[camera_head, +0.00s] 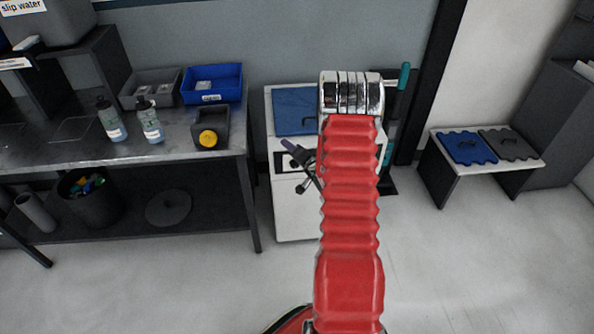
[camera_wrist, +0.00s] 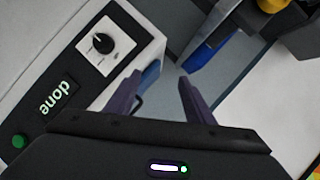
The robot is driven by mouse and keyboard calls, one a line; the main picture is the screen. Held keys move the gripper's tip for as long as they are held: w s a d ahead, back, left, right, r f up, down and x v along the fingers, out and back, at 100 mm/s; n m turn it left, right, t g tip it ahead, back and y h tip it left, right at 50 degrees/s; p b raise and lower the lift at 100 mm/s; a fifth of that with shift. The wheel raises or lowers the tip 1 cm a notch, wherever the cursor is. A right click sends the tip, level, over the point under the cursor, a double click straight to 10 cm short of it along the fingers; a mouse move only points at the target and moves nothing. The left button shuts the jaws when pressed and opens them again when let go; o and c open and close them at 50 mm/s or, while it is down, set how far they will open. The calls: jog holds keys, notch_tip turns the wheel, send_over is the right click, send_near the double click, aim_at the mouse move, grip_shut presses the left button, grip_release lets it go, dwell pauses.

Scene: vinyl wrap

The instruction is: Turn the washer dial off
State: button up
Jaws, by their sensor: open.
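The washer (camera_head: 294,218) is a white cabinet with a blue lid (camera_head: 293,110), standing right of the workbench; my arm hides its right part. In the wrist view its front shows the dial (camera_wrist: 103,43), a round black knob with a pale pointer line on a white plate. The pointer is toward the picture's upper left. My gripper (camera_wrist: 157,84) is open and empty. Its purple fingers are spread, right of and below the dial in the wrist view, apart from it. In the head view it is in front of the washer, partly hidden.
A green button (camera_wrist: 18,141) is beyond the display. The workbench (camera_head: 75,150) at left holds two bottles, a blue bin (camera_head: 212,84), a grey bin and a dark box with a yellow disc (camera_head: 208,138). A low bench (camera_head: 440,180) stands at right. The floor in front is clear.

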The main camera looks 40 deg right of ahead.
aim_at(296, 166)
jog(key=s+d+f+m+t, duration=0.1)
jog(key=s+f+m+t, duration=0.2)
jog(key=s+f+m, duration=0.3)
jog(key=s+f, duration=0.5)
jog(key=f, duration=0.3)
jog(key=shift+d+f+t, duration=0.3)
jog(key=shift+d+f, duration=0.05)
jog(key=shift+d, duration=0.05)
jog(key=shift+w, duration=0.1)
jog(key=w+d, duration=0.1)
jog(key=w, duration=0.3)
jog(key=w+d, duration=0.1)
jog(key=w, duration=0.4)
jog(key=w+d, duration=0.1)
jog(key=w, duration=0.3)
jog(key=shift+w, duration=0.15)
